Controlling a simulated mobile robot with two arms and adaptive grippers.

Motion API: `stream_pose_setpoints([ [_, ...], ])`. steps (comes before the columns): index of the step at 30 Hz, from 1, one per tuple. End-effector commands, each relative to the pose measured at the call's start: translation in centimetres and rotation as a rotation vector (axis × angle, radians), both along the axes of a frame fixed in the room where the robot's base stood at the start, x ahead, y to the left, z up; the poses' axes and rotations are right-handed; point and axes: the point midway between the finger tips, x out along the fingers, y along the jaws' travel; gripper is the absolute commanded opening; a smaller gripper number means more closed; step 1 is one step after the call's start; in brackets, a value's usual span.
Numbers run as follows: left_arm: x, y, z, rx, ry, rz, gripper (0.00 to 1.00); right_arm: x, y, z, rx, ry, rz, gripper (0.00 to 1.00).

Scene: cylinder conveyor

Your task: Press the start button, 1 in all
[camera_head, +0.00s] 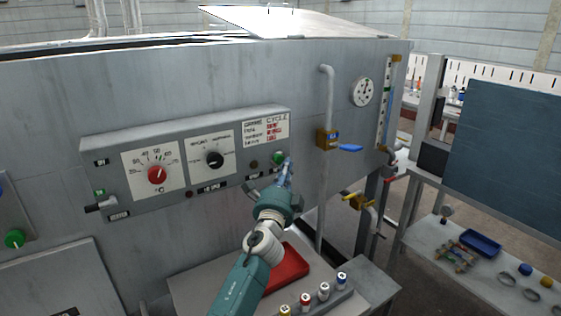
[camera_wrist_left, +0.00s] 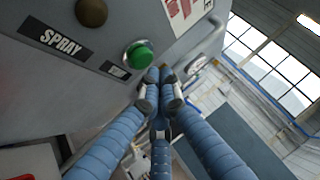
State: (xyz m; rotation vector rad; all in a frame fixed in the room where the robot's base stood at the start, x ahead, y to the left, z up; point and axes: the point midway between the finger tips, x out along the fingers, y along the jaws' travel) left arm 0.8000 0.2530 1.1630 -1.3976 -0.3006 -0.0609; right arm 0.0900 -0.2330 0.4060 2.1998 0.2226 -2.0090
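A green round button (camera_head: 278,158) sits at the right end of the grey control panel, next to a small black label. The button (camera_wrist_left: 139,55) shows large in the left wrist view; its label (camera_wrist_left: 115,70) is too blurred to read. My left gripper (camera_head: 287,167) is just in front of the panel's right end, close to the button. In the left wrist view its blue fingers (camera_wrist_left: 160,93) come together at their tips, with nothing seen between them. The tips appear just below and right of the button; whether they touch it cannot be told. My right gripper is out of view.
The control panel (camera_head: 128,206) carries a red knob (camera_head: 157,175) and a black knob (camera_head: 215,160). A dark round button (camera_wrist_left: 91,12) sits beside the green one, above a SPRAY label (camera_wrist_left: 54,39). A vertical pipe (camera_head: 327,105) with a blue-handled valve stands right. A red tray (camera_head: 288,268) lies below.

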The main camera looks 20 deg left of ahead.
Motion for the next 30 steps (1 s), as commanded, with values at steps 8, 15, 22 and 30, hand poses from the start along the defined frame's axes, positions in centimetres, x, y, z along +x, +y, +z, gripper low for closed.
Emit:
stream_pose_setpoints([
  [8,0.0,-0.01,0.0,0.0,0.0,0.0,0.0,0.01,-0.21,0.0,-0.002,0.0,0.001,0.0],
  [15,0.38,0.53,-0.01,0.001,0.0,0.0,0.0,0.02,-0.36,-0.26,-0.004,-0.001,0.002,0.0],
  [22,0.51,0.68,0.01,0.001,0.0,0.0,0.0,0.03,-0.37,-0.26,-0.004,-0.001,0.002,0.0],
  [30,0.55,0.72,0.02,0.0,0.0,0.0,0.0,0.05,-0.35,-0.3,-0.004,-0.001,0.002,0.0],
])
